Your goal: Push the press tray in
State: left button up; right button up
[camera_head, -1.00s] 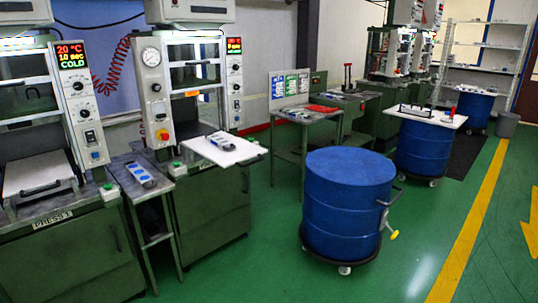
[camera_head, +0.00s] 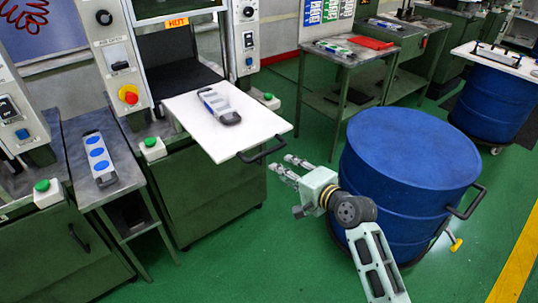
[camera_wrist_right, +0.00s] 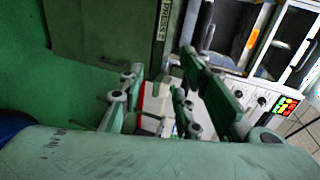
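The press tray (camera_head: 235,142) is a white slab standing out of the press marked HOT. A dark handle (camera_head: 262,152) is on its front edge. A grey mould with a dark handle (camera_head: 218,103) lies on the tray. My right gripper (camera_head: 282,165) is just in front of and below the handle's right end, with a small gap showing. Its two fingers are apart with nothing between them. They also show apart in the right wrist view (camera_wrist_right: 158,88), where I cannot make out the tray clearly. My left gripper is not in view.
A blue drum (camera_head: 410,150) stands close to the right of my right arm. A narrow side table (camera_head: 125,165) with a blue-dotted mould (camera_head: 98,158) stands left of the press. A green table (camera_head: 345,52) is behind. Green floor lies between press and drum.

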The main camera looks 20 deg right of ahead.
aim_at(269, 152)
jog(key=shift+t+y, duration=0.3)
jog(key=r, duration=0.1)
jog(key=w+a+r, duration=0.1)
jog(key=w+r, duration=0.1)
jog(key=r, duration=0.1)
jog(key=shift+w+a, duration=0.25)
jog(key=shift+a, duration=0.15)
jog(key=x, duration=0.3)
jog(key=shift+f, duration=0.1)
jog(key=shift+x, duration=1)
jog(key=shift+d, duration=0.1)
jog(key=c, duration=0.4)
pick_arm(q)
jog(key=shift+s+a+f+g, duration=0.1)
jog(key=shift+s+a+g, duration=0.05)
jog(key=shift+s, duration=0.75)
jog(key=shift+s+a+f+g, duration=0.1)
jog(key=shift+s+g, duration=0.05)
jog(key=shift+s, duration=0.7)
pick_arm(e)
grip_shut()
